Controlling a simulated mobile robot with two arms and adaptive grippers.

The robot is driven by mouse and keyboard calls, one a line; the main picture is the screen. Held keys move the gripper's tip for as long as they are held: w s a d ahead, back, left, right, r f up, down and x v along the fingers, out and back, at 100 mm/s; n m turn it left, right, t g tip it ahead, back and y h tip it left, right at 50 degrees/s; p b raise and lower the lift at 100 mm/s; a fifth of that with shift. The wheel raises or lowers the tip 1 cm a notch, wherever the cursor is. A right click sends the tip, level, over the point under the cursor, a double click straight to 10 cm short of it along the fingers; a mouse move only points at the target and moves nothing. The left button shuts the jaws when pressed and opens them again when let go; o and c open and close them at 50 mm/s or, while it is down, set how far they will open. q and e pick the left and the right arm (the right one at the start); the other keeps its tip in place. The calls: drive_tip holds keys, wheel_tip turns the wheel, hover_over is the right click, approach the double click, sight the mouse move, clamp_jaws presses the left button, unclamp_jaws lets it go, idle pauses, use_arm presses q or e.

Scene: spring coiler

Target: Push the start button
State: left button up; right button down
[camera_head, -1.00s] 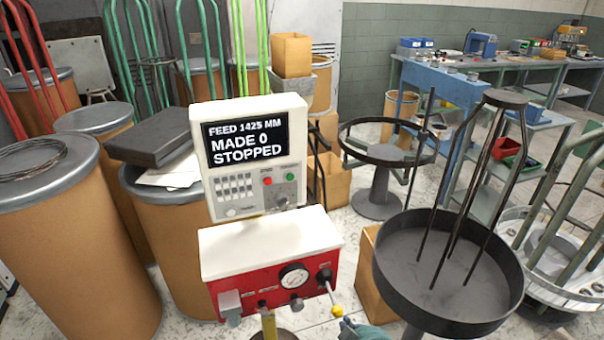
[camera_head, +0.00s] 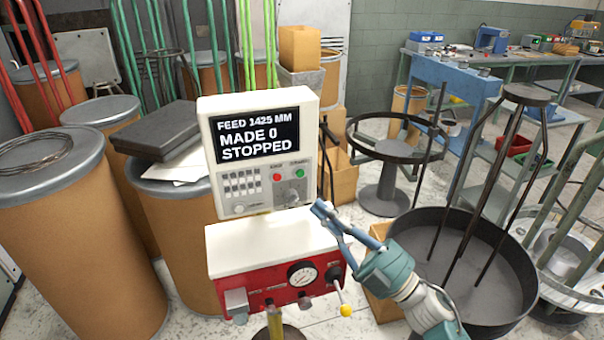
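The coiler's white control panel (camera_head: 222,168) stands upright in the middle, its screen (camera_head: 258,134) reading "FEED 1425 MM, MADE 0, STOPPED". A green button (camera_head: 300,173) and a red button (camera_head: 277,177) sit side by side below the screen. Their small labels are too blurred to read. My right gripper (camera_head: 321,209) comes in from the lower right. Its blue fingers meet at the tips, shut and empty. In the picture the tips are below and right of the green button, apart from it. My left gripper is not in view.
Below the panel is a red and white base (camera_head: 270,243) with a gauge and a yellow-knobbed lever (camera_head: 346,310). A black round tray (camera_head: 490,330) with upright rods stands at right. Drums (camera_head: 75,225) crowd the left. A black ring stand (camera_head: 385,188) stands behind.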

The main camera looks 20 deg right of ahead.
sight(300, 173)
drive_tip(key=shift+s+a, duration=0.1)
drive_tip(key=shift+a, duration=0.05)
drive_tip(key=w+b, duration=0.2)
drive_tip(key=w, duration=0.7)
idle(0.4)
drive_tip(key=shift+a+r, duration=0.1)
drive_tip(key=shift+a, duration=0.05)
idle(1.2)
drive_tip(key=shift+w, duration=0.35)
